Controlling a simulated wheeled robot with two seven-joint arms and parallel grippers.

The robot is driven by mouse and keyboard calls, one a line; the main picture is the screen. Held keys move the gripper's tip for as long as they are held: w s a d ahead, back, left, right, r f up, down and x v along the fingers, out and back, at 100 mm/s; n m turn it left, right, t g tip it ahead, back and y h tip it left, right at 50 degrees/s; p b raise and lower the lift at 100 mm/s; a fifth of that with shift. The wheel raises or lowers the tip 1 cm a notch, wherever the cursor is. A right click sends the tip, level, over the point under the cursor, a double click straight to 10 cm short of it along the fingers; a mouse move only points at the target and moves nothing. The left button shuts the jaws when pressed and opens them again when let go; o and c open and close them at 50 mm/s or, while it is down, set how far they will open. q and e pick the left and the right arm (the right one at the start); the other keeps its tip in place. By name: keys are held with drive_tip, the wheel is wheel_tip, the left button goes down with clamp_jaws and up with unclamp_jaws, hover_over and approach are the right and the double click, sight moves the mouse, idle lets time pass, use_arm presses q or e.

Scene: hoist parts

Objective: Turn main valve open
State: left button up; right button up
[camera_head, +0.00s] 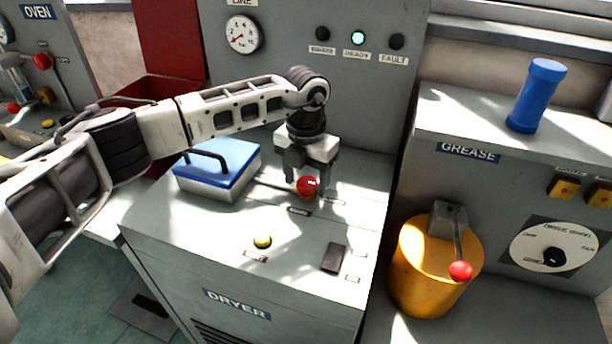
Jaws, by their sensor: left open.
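A lever with a red ball (308,186) at its end lies over the top of the dryer cabinet (190,230). The small label beside it is too small to read, so I cannot tell if this is the main valve. My left gripper (306,187) points down at the ball with its fingers apart, seemingly one on each side of it. I cannot tell if a finger touches the ball. My right gripper is out of view.
A blue-lidded box (218,162) sits left of the gripper. A yellow button (262,241) and dark switch (334,257) are in front. At right are a yellow grease drum (415,262) with a red-knobbed lever and a blue cylinder (537,95).

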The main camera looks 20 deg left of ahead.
use_arm(q)
drive_tip(key=c, duration=1)
